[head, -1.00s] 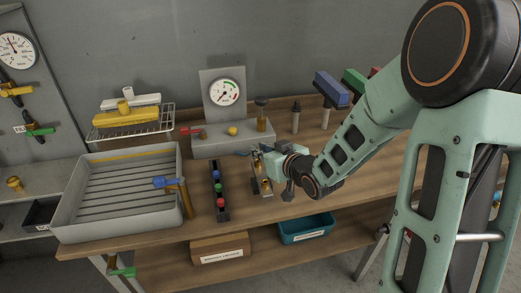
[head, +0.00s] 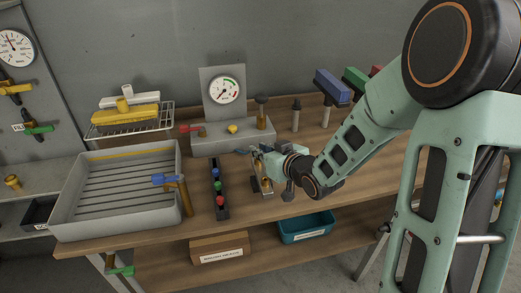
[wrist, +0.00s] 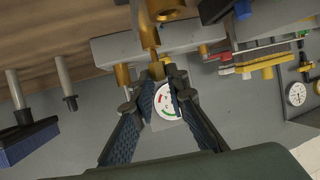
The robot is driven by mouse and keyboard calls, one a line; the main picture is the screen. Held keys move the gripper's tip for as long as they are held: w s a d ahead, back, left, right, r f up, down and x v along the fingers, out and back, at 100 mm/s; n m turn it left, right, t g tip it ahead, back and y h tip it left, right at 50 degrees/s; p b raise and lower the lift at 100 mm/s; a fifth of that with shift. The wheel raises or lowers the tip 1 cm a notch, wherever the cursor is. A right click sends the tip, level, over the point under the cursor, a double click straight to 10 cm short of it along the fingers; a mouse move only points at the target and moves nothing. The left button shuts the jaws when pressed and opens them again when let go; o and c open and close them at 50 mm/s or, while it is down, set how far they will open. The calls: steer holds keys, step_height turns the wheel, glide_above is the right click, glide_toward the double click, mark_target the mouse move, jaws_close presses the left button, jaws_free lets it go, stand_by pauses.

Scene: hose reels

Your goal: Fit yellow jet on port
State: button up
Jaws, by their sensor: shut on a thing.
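My gripper (wrist: 163,82) is shut with its fingertips close together; it also shows in the head view (head: 254,156) above the bench, just in front of the gauge stand. A small yellow-brass piece (wrist: 156,69) shows at the fingertips and I take it for the yellow jet; the fingers hide most of it. A brass fitting (head: 265,184) on a small grey plate stands close below my gripper. It looms large at the top of the wrist view (wrist: 165,8). It may be the port, but I cannot tell whether the jet touches it.
A dark strip (head: 226,213) holds blue, green and red balls left of my gripper. The gauge stand (head: 215,148) carries a red handle, a yellow ball and a black-topped brass post. A grey tray (head: 70,232) is at left. Blue and green heads stand at back right.

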steer(key=shift+f+b, duration=0.8)
steer(key=shift+f, duration=0.1)
steer(key=o, duration=0.9)
steer(key=shift+r, duration=0.1)
steer(key=shift+v, duration=3.8)
